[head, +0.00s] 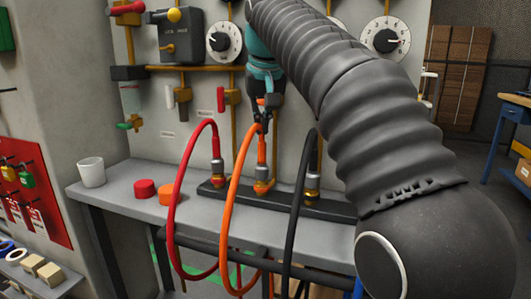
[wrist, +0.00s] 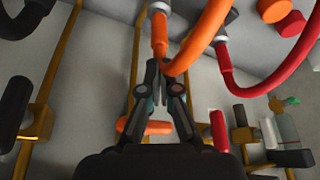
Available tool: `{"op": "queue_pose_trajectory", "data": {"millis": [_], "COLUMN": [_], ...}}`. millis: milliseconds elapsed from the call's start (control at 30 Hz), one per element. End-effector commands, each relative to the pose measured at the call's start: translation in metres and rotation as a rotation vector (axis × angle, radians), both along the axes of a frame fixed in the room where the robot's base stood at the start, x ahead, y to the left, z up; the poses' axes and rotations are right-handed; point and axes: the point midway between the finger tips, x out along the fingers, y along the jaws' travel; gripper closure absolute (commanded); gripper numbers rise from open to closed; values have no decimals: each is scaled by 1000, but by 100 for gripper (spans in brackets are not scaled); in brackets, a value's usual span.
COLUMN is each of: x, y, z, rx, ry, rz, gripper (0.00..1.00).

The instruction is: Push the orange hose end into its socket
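The orange hose (head: 228,210) loops up from below the bench and bends down to its end, with a grey collar (head: 262,172) at the brass socket (head: 263,187) in the dark rail. How deep it sits I cannot tell. My gripper (head: 261,122) points down from above at the hose's upper bend. In the wrist view my gripper's fingertips (wrist: 160,68) are close together at the orange hose (wrist: 205,35), seemingly closed around it just behind the end. The hose hides part of the right fingertip. The collar (wrist: 158,8) is at the top edge there.
The red hose (head: 180,180) stands left of the orange one and the black hose (head: 297,220) right, both at fittings on the same dark rail (head: 335,208). A white cup (head: 91,172) and red and orange caps sit left on the bench (head: 125,188). Wall pipes and valves stand behind.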

Motion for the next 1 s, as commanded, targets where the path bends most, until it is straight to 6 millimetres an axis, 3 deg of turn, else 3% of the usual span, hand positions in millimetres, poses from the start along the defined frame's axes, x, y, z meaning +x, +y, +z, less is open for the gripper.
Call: {"op": "queue_pose_trajectory", "data": {"millis": [600, 1000], "x": [1, 0], "y": [0, 0], "z": [43, 51], "rx": [1, 0], "ry": [-3, -1], "rz": [0, 0], "gripper": [100, 100]}}
